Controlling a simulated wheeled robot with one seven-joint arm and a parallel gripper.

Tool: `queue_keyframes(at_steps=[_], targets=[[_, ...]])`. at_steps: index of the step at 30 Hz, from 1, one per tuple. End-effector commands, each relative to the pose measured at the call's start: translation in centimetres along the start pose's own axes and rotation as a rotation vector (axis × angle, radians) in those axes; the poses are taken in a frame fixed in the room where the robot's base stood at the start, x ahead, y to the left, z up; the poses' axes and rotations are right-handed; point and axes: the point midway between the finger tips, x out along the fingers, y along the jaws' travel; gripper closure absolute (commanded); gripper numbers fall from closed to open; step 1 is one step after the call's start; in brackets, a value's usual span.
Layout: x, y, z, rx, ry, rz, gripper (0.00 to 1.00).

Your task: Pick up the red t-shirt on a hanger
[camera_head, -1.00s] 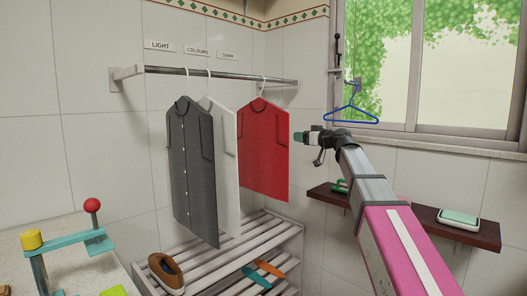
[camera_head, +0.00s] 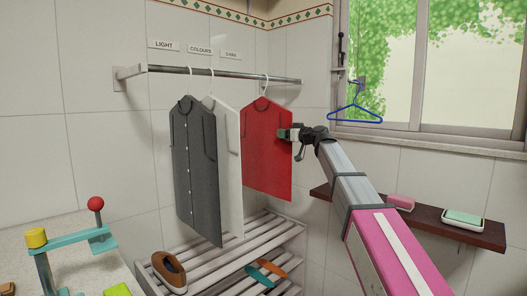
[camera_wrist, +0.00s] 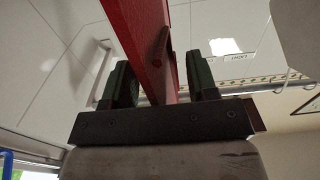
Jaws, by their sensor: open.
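The red t-shirt (camera_head: 264,160) hangs from a white hanger (camera_head: 265,86) on the metal rail (camera_head: 225,74), at the right end of the row of clothes. In the head view my gripper (camera_head: 286,134) is at the shirt's upper right edge. In the wrist view the red shirt (camera_wrist: 150,40) passes between the two dark green fingers of my gripper (camera_wrist: 163,75). The fingers stand apart, with a gap on each side of the cloth. The hanger does not clearly show in the wrist view.
A white shirt (camera_head: 229,165) and a dark grey shirt (camera_head: 196,170) hang to the left. Below is a slatted rack (camera_head: 225,262) with shoes. A shelf (camera_head: 420,215) with soaps is at right. A blue hanger (camera_head: 354,114) hangs by the window (camera_head: 450,65).

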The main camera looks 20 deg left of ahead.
Motion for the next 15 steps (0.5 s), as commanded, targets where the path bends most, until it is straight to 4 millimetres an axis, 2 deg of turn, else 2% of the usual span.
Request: queue_keyframes(at_steps=[2, 8, 12, 13, 15], targets=[[0.58, 0.07, 0.0, 0.0, 0.0, 0.0, 0.47], [0.52, 0.02, 0.04, 0.0, 0.0, 0.001, 0.47], [0.52, 0.02, 0.03, 0.0, 0.0, 0.001, 0.92], [0.52, 0.02, 0.03, 0.0, 0.0, 0.001, 1.0], [0.52, 0.02, 0.03, 0.0, 0.0, 0.001, 1.0]])
